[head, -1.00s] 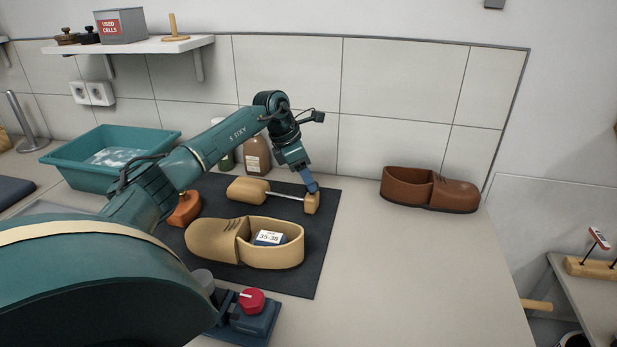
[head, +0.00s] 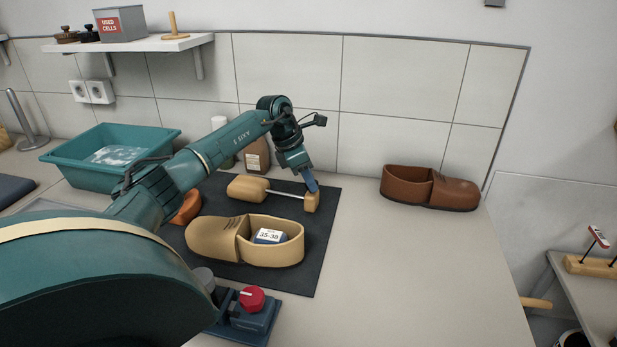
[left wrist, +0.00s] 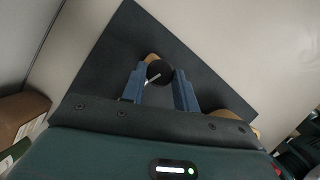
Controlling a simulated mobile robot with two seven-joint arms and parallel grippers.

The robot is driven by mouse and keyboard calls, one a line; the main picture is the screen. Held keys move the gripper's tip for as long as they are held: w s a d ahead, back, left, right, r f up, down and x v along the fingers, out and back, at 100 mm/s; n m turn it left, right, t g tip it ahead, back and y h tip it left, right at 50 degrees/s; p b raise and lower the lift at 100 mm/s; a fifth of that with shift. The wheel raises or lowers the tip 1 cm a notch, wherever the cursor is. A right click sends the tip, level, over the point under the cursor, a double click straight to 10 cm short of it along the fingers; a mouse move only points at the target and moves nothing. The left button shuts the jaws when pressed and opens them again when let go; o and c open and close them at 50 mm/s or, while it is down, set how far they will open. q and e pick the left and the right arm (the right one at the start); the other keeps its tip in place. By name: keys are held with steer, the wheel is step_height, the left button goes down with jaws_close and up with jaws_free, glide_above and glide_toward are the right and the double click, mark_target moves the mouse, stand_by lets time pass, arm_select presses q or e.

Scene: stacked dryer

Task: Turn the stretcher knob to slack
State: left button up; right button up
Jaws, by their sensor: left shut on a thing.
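The shoe stretcher lies on the dark mat (head: 318,257), with a wooden toe block (head: 247,188) at left, a metal rod (head: 285,195) and a wooden heel block (head: 312,202) at right. My left gripper (head: 312,187) points down at the heel block end. In the left wrist view, the two blue fingers of my left gripper (left wrist: 159,88) stand either side of a round black knob (left wrist: 159,71) with a pale pointer line, and are shut on it. In the head view the fingers hide the knob. My right gripper is not in view.
A tan shoe (head: 215,240) with a 35-38 label block (head: 269,237) lies in front of the stretcher. A brown shoe (head: 455,194) stands to the right. A teal basin (head: 75,172), bottles (head: 257,155) and a red knob on a blue box (head: 252,299) are nearby.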

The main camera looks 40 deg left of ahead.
arm_select(q)
steer(key=shift+d+n+t+y+p, duration=0.1)
steer(key=shift+n+t+y+p, duration=0.3)
steer(key=shift+n, duration=1.1)
steer(key=o, duration=1)
steer(key=shift+c, duration=0.2)
steer(key=b+v, duration=0.1)
steer(key=v, duration=1.2)
steer(key=shift+r, duration=0.2)
steer(key=shift+s+d+f, duration=0.1)
steer(key=shift+d, duration=0.05)
